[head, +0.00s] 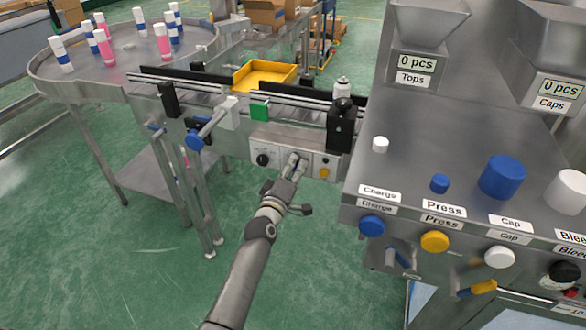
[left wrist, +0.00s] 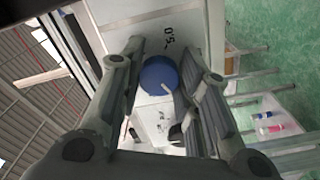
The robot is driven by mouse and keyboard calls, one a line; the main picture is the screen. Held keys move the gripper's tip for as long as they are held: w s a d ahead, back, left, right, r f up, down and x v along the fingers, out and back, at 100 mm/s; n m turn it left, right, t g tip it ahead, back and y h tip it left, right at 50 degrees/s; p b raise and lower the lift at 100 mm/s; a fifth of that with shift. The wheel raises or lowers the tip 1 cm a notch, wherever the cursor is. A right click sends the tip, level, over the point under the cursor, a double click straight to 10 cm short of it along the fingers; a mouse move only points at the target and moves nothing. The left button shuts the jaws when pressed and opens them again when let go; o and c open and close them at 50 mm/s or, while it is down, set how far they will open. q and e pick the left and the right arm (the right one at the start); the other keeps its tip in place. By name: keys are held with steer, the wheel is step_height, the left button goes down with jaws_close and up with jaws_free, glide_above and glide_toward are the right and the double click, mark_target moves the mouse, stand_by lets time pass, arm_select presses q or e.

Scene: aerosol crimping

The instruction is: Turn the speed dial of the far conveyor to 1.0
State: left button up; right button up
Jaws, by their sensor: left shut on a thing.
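The conveyor (head: 185,95) carries a light control panel (head: 262,146) on its front side. My left gripper (head: 296,162) is at this panel, reaching in from below. In the left wrist view, a round blue dial (left wrist: 158,75) sits between the fingers of my left gripper (left wrist: 160,72), which are shut on it. The dial has a short pale mark near its lower right edge. Small print beside it seems to read 0.5, turned in the picture. In the head view my gripper hides most of the dial. My right gripper is not in view.
A black knob (head: 262,160) and a yellow button (head: 324,173) flank my gripper on the panel. A steel machine (head: 440,130) with buttons and hoppers stands close at right. A round table (head: 110,75) with several bottles is at left. The green floor is mostly open.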

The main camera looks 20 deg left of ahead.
arm_select(q)
steer(key=shift+n, duration=0.5)
steer(key=o, duration=1)
steer(key=s, duration=1.2)
steer(key=shift+a, duration=0.25)
